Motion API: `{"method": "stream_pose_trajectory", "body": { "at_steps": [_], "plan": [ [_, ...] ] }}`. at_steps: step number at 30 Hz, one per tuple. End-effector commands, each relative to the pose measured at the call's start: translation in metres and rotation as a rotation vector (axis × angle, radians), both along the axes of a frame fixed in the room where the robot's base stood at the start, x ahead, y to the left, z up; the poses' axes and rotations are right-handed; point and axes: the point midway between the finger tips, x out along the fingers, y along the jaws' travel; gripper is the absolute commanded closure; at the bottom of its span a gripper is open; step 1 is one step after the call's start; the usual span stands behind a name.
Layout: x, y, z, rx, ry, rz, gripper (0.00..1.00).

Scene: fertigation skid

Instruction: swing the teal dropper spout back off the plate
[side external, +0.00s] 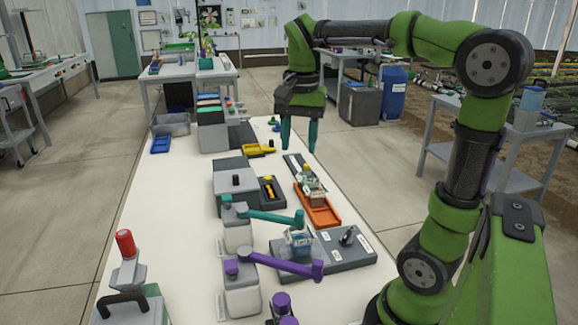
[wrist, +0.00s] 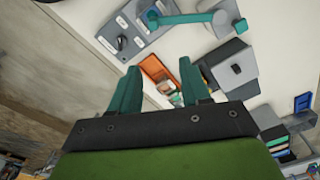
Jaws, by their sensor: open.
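The teal dropper spout (side external: 268,216) is a horizontal arm on a pale post block (side external: 237,237). Its free end reaches right over the grey plate (side external: 345,258), above a small clear and blue cup (side external: 299,243) standing there. In the wrist view the teal spout (wrist: 186,18) runs from its pivot at right to the plate (wrist: 125,40) at upper left. My gripper (side external: 299,147) is open and empty, pointing down above the bench, behind the spout and clear of it. Its teal fingers (wrist: 157,70) show in the wrist view on either side of the orange tray.
A purple spout (side external: 282,264) on a similar post stands in front of the teal one. An orange tray (side external: 319,212) holding a small item lies behind the plate. Grey blocks (side external: 235,175) stand behind the teal post. The bench's left side is mostly bare.

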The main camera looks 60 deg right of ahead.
Motion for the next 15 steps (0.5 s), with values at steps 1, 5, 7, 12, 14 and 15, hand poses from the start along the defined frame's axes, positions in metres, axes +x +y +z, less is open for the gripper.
{"method": "stream_pose_trajectory", "body": {
  "at_steps": [1, 5, 7, 12, 14, 15],
  "plan": [
    [-0.002, 0.001, 0.006, 0.003, 0.01, -0.042, 0.53],
    [-0.009, 0.005, 0.004, 0.022, 0.039, -0.103, 0.53],
    [-0.009, 0.005, -0.002, 0.021, 0.04, -0.105, 0.53],
    [-0.009, 0.005, -0.031, 0.023, 0.041, -0.103, 0.53],
    [-0.01, 0.005, -0.045, 0.023, 0.042, -0.102, 0.53],
    [-0.01, 0.006, -0.054, 0.023, 0.04, -0.102, 0.53]
  ]
}}
